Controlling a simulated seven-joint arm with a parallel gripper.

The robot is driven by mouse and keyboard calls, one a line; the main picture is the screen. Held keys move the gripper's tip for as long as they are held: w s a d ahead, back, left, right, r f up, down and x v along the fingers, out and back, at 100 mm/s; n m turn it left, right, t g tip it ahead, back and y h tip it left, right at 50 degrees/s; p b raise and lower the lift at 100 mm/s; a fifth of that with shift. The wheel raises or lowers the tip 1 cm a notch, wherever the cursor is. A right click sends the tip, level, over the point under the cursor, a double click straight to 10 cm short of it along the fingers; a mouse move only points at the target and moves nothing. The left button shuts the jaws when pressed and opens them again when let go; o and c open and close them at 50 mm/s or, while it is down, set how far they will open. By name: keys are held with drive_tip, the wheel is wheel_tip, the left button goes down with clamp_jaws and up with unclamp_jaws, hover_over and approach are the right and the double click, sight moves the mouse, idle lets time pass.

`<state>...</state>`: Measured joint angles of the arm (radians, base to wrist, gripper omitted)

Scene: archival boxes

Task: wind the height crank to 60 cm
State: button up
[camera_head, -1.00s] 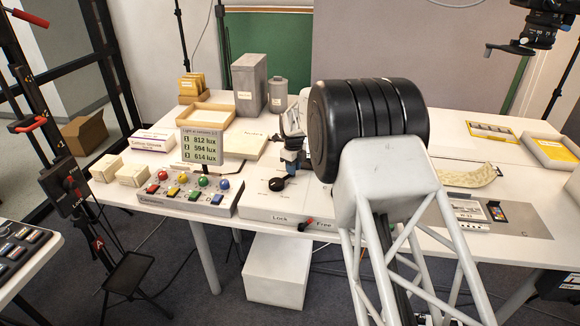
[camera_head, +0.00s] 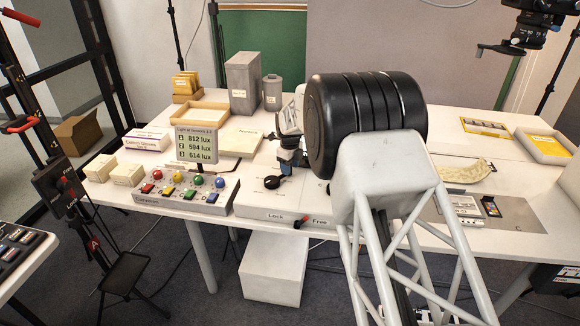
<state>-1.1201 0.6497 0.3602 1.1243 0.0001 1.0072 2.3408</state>
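A dark crank arm (camera_head: 500,48) with a small knob at its left end sticks out from a black camera mount (camera_head: 536,22) at the top right. This looks like the height crank, but no label or height scale is readable on it. My arm's black joint and white truss link fill the middle right. A pale and blue-black tool end (camera_head: 289,150) shows just left of the joint, over the table, and seems to be my gripper. It is far left of the crank and apart from it. Its fingers are too small and partly hidden to judge.
A stand with red handles (camera_head: 62,185) is at left. Open space lies between my arm and the crank.

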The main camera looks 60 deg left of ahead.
drive_tip(key=shift+r, duration=0.1)
drive_tip(key=shift+r, duration=3.8)
